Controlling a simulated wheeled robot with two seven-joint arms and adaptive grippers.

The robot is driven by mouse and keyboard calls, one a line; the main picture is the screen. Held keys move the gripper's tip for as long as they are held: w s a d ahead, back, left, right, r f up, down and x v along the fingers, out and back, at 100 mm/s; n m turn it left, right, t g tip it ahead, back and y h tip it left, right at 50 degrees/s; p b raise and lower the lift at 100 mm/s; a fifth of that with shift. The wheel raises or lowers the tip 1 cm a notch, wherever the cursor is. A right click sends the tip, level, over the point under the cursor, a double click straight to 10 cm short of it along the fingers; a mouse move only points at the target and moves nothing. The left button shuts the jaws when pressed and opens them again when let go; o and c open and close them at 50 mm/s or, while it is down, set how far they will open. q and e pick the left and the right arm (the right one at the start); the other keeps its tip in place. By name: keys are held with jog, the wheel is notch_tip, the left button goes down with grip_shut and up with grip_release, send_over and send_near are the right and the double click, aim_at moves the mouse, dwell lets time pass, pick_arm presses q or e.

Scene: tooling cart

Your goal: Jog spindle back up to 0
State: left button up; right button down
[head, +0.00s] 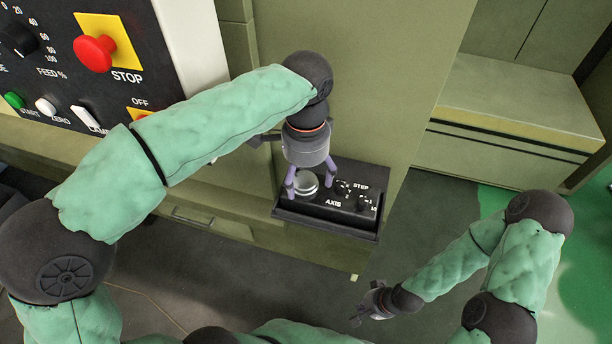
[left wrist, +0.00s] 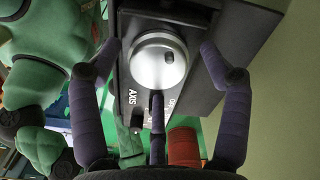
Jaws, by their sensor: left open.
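The jog box (head: 333,207) is a black pendant on a small shelf against the green machine wall, with labels AXIS and STEP. Its silver jog wheel (head: 307,182) is at the left end of the box. My left gripper (head: 306,188) is open over the wheel, its purple fingers on either side. My right gripper (head: 370,306) hangs low over the floor, away from the box.
Small black axis and step knobs (head: 362,203) stand right of the wheel. The control panel (head: 80,60) at the upper left carries a red STOP button (head: 94,54), several smaller buttons and a feed knob (head: 18,39). A green cabinet (head: 510,115) stands at the right; the floor there is open.

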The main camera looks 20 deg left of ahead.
pick_arm(q)
jog(key=c, duration=1.2)
jog(key=shift+o, duration=0.2)
jog(key=shift+r+m+p, duration=0.15)
jog(key=shift+m+p, duration=1)
jog(key=shift+m, duration=0.15)
jog(key=m+p, duration=0.2)
jog(key=m, duration=0.1)
jog(key=shift+s+m+p, duration=0.1)
jog(key=shift+m+p, duration=0.2)
jog(key=shift+p, duration=0.1)
jog(key=m+p, duration=0.3)
jog(key=m, duration=0.1)
jog(key=shift+s, duration=0.1)
jog(key=shift+m+p, duration=1.2)
jog(key=shift+m, duration=0.6)
jog(key=shift+f+m, duration=0.25)
jog(key=shift+m, duration=0.05)
